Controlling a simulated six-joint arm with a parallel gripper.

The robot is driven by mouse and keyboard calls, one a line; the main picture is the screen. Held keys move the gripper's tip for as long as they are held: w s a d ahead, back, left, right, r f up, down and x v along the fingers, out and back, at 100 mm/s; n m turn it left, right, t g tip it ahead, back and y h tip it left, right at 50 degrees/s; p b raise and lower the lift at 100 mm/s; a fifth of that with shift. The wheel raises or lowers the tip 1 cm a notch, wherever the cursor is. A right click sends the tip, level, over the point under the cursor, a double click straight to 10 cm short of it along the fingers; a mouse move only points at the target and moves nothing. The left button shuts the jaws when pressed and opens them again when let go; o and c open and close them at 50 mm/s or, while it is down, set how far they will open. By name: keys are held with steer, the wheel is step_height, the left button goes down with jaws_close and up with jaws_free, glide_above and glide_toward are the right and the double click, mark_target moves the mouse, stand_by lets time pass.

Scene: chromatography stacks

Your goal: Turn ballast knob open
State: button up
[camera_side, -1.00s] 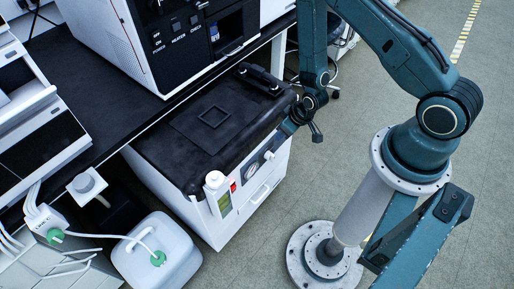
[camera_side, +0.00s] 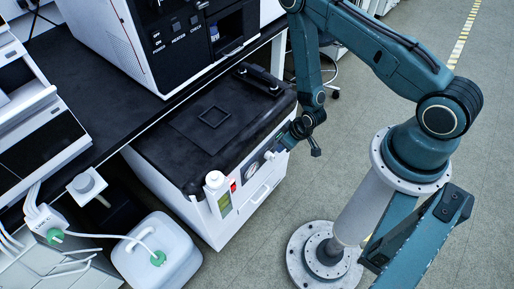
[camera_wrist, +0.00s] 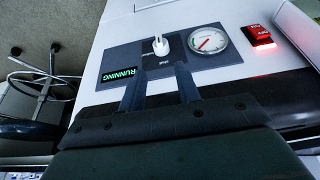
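The ballast knob (camera_wrist: 160,46) is a small white knob on a dark grey panel (camera_wrist: 150,70) in the wrist view. Its pointer stands roughly in line with the gap between my fingers. The knob also shows as a small pale spot on the white front of the pump unit (camera_side: 208,228) in the side view. My gripper (camera_wrist: 160,72) is open and empty, with its two fingers apart on either side below the knob in the picture. The fingertips look short of the knob. In the side view my gripper (camera_side: 278,150) is close to the unit's front.
A round gauge (camera_wrist: 208,40), a green RUNNING display (camera_wrist: 118,75) and a lit red switch (camera_wrist: 259,36) sit around the knob. Open floor lies to the right.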

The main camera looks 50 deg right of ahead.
mark_target(273, 155)
steer(key=shift+x, duration=5.35)
steer(key=shift+c, duration=0.2)
steer(key=c, duration=0.6)
